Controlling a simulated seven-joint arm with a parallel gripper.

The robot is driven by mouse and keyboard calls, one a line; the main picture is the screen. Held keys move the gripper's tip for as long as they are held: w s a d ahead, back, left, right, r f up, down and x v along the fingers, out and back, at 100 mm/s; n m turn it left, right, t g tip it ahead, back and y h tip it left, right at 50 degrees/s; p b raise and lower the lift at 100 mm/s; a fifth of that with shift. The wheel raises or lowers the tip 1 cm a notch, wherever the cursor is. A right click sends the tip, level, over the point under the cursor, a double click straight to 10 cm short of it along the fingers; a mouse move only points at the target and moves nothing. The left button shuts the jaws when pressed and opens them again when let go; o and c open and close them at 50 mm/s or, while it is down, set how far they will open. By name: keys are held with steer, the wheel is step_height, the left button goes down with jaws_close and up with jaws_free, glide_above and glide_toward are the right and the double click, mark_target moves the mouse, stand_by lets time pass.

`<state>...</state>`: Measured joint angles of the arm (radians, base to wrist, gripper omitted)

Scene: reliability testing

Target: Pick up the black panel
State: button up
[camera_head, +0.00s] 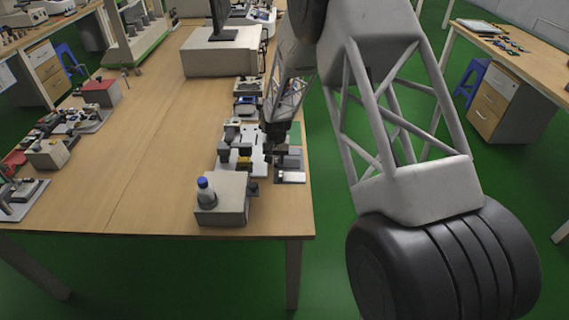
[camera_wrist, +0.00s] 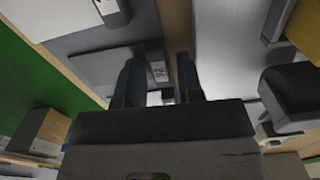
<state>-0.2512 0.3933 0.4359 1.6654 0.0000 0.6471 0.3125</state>
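My gripper (camera_head: 276,142) is low over the equipment near the right edge of the table in the head view. In the wrist view my gripper (camera_wrist: 157,78) has its two dark fingers apart with a clear gap. A dark grey flat panel (camera_wrist: 98,72), likely the black panel, lies under and left of the fingers. Its edge with a small white number label runs between them. The right finger is over a strip of bare wood. In the head view a dark grey piece (camera_head: 291,160) beside the gripper may be the same panel. Contact cannot be told.
A white fixture plate (camera_head: 240,155) with black and yellow parts lies just left of my gripper. A grey box (camera_head: 222,205) with a blue-capped bottle (camera_head: 205,191) stands at the table's front. A larger box (camera_head: 210,55) stands behind. The table's middle (camera_head: 155,150) is clear.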

steer(key=c, duration=0.6)
steer(key=shift+r, duration=0.15)
steer(key=shift+r, duration=2.35)
